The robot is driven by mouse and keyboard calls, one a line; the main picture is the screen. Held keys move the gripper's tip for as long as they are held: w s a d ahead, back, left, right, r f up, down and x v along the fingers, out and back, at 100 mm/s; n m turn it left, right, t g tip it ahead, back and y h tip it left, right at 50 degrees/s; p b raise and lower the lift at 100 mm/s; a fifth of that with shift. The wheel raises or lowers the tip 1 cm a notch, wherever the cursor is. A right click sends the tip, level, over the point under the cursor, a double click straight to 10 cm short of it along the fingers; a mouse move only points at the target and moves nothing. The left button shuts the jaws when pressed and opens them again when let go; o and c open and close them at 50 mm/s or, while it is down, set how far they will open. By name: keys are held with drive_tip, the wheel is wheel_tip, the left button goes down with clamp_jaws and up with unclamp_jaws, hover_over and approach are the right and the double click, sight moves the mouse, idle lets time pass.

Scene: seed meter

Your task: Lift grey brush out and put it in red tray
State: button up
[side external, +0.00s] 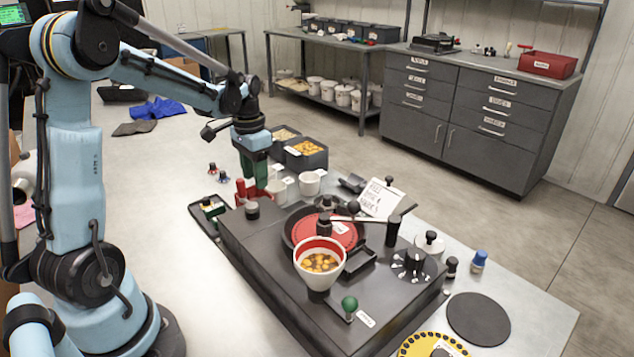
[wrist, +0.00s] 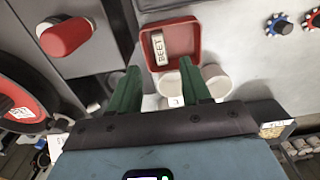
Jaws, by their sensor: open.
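My gripper (side external: 256,160) hangs over the back left end of the dark seed meter, its green fingers pointing down. In the wrist view its two green fingers (wrist: 160,70) are apart with nothing held between them. A small red tray (wrist: 190,48) with a label reading BEET inside lies just beyond the fingertips. In the side external view the gripper partly hides the red parts there. I cannot pick out the grey brush for certain in either view.
The seed meter (side external: 262,258) carries a white cup of orange seeds (side external: 320,262) and a red disc (side external: 322,230). White cups (wrist: 217,80) stand close to the fingers. Dark bins (side external: 306,160) stand behind. A red knob (wrist: 68,37) rises nearby.

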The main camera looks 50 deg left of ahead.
wheel_tip(320, 180, up, 9)
drive_tip(key=shift+f, duration=0.2)
idle(0.3)
drive_tip(key=s+d+f+t, duration=0.1)
drive_tip(key=s+d+t, duration=0.1)
drive_tip(key=d, duration=0.4)
drive_tip(key=s+d+f+t, duration=0.1)
drive_tip(key=s+d+t, duration=0.1)
drive_tip(key=d, duration=0.5)
drive_tip(key=s+d+f+t, duration=0.1)
drive_tip(key=s+d+t, duration=0.1)
drive_tip(key=d, duration=0.5)
drive_tip(key=shift+s+f+t, duration=0.1)
drive_tip(key=shift+s+t, duration=0.15)
drive_tip(key=shift+t, duration=0.35)
